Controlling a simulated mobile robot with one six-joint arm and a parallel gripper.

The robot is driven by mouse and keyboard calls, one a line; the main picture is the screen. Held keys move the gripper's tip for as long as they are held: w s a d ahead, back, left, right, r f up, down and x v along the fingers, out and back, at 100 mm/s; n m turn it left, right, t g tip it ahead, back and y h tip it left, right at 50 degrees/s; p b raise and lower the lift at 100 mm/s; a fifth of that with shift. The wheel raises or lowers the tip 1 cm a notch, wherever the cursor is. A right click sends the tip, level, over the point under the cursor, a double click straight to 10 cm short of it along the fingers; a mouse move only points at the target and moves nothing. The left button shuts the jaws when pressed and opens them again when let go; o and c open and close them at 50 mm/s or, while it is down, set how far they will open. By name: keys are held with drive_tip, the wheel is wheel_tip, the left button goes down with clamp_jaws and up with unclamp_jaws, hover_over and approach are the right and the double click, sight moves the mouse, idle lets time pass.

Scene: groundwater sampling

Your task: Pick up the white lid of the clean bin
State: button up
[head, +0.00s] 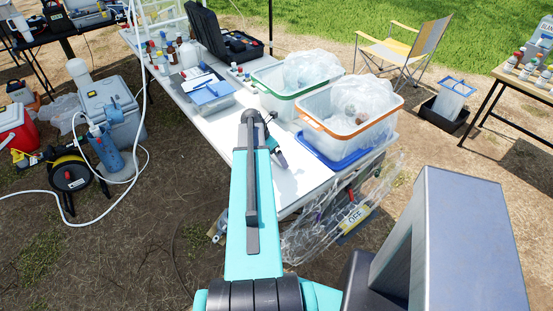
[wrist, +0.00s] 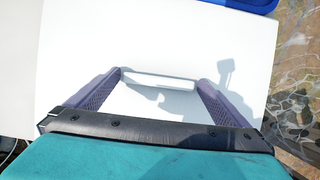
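My gripper (wrist: 161,76) points down over the white tabletop. In the wrist view its two purple-grey fingers are wide apart. A narrow white bar (wrist: 158,82) shows between the fingertips, perhaps a handle or edge of the white lid; white on white, I cannot tell its outline or whether the fingers touch it. In the head view my gripper (head: 277,152) is over the near part of the table, in front of two clear bins. One bin has a green rim (head: 283,97), the other an orange rim (head: 338,134). I cannot tell which is the clean bin.
The orange-rimmed bin stands by a blue tray (head: 335,163) at the table's right end. A blue-lidded box (head: 209,97) and several bottles stand farther back on the white table (head: 217,125). Clear plastic bags (head: 335,225) hang off the near right edge.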

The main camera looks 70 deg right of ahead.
drive_tip(key=c, duration=0.9)
drive_tip(key=shift+r, duration=0.1)
drive_tip(key=shift+c, duration=0.2)
